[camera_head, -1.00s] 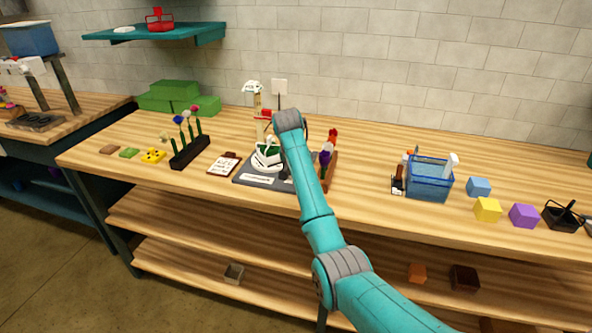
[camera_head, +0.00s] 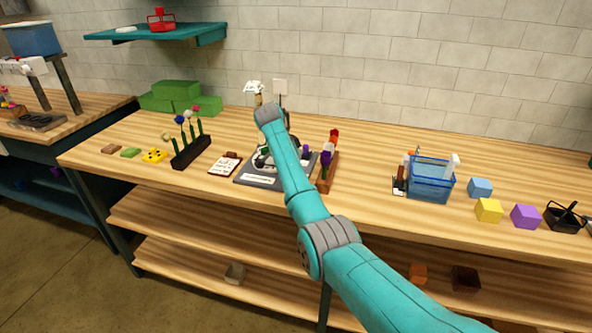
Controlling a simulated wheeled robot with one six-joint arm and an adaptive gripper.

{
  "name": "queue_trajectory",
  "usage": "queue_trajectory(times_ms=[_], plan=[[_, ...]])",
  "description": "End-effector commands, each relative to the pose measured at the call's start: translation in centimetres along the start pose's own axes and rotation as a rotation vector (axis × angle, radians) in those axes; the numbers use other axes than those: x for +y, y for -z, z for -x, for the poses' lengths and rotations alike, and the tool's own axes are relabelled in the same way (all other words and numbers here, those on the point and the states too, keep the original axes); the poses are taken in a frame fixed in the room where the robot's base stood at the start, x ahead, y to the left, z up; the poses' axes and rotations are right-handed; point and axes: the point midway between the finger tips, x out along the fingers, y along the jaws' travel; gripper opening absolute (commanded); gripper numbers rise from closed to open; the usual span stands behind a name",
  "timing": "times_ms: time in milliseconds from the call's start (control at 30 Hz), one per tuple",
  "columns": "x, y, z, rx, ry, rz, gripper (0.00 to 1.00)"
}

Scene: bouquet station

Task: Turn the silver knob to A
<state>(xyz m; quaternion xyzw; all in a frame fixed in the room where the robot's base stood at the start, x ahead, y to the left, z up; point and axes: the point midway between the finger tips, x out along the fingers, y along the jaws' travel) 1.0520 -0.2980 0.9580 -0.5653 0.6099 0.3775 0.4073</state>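A dark grey base plate (camera_head: 256,180) with a white label strip lies near the middle of the table. My teal arm passes in front of it and covers much of it.
A wooden holder with red and purple flowers (camera_head: 327,170) stands right of the plate. A card (camera_head: 224,164) and a black flower rack (camera_head: 190,152) are to its left. A blue bin (camera_head: 431,182) and coloured blocks are further right.

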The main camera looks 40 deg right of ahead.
Motion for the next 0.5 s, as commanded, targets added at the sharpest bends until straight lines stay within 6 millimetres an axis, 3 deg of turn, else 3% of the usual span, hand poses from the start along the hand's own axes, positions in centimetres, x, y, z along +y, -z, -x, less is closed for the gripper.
queue_trajectory(times_ms=[500], plan=[[-0.01,-0.11,-0.06,-0.002,-0.020,-0.043,0.00]])
